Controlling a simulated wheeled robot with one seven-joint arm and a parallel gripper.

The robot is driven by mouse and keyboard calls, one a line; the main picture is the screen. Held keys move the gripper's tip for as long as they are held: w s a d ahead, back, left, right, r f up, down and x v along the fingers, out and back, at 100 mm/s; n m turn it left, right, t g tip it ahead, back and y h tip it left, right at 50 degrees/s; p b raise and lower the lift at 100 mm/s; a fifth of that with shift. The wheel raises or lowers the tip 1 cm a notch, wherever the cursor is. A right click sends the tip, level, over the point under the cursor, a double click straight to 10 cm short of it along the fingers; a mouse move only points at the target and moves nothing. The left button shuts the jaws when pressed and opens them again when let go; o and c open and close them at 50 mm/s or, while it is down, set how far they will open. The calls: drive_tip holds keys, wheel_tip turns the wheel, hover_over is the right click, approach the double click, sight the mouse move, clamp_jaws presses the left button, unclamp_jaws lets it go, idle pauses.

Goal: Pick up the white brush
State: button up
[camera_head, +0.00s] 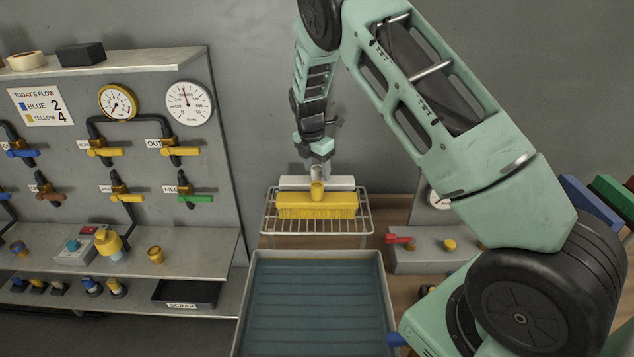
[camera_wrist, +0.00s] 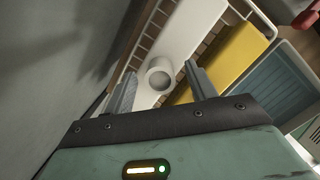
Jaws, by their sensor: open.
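The white brush (camera_head: 292,183) lies on a wire rack (camera_head: 270,226), behind a yellow brush (camera_head: 325,206). In the wrist view, the white brush (camera_wrist: 190,32) has a round hollow socket (camera_wrist: 159,74) standing up from its middle. My gripper (camera_head: 321,160) is over this socket, pointing down. In the wrist view, the open fingers of my gripper (camera_wrist: 160,72) are on either side of the socket, with gaps between. I cannot tell how far down the fingers reach. The yellow brush hides the front of the white brush in the head view.
The yellow brush (camera_wrist: 236,56) is close beside the right finger. A grey wall (camera_head: 250,110) stands behind the rack. A blue-grey tray (camera_head: 245,300) is in front. A valve panel (camera_head: 150,215) is at left; a grey box with a red lever (camera_head: 400,239) is at right.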

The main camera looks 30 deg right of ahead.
drive_tip(key=shift+f, duration=0.45)
clamp_jaws()
drive_tip(key=shift+r, duration=0.1)
